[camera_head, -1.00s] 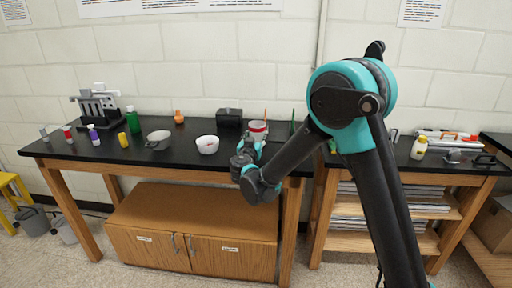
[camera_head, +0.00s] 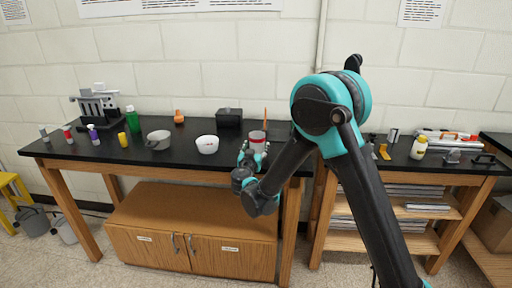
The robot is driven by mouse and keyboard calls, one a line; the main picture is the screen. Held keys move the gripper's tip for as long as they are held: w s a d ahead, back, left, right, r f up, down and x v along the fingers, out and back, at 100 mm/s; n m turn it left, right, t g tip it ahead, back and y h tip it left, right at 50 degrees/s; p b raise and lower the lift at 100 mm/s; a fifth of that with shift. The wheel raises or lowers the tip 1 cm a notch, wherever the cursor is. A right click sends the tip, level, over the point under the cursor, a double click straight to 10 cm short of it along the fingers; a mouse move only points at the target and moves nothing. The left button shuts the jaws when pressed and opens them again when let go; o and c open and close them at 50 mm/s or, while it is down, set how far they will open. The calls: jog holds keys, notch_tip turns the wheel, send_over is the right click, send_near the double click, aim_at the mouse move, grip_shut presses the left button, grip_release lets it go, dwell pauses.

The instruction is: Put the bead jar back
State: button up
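A clear-grey jar with a red band (camera_head: 257,141), which I take to be the bead jar, is at the right end of the long black bench. My gripper (camera_head: 252,158) is at the bench's front edge, with its teal fingers around the lower part of the jar. It appears shut on the jar, though the fingers are small and partly hidden by my wrist. The jar is upright. I cannot tell whether its base touches the bench top.
A white bowl (camera_head: 207,144), a grey pot (camera_head: 158,140), a dark box (camera_head: 229,117) and an orange bottle (camera_head: 179,117) stand on the bench. Several small bottles are at left. A second bench on the right holds a yellow-capped bottle (camera_head: 418,148) and tools. An orange stick (camera_head: 265,118) rises behind the jar.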

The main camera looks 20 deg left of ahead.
dwell(0.3)
jog(key=shift+s+r, duration=0.15)
jog(key=s, duration=0.3)
jog(key=s+d, duration=0.1)
jog(key=s, duration=0.3)
jog(key=s+d, duration=0.1)
jog(key=s, duration=0.3)
jog(key=shift+s, duration=0.25)
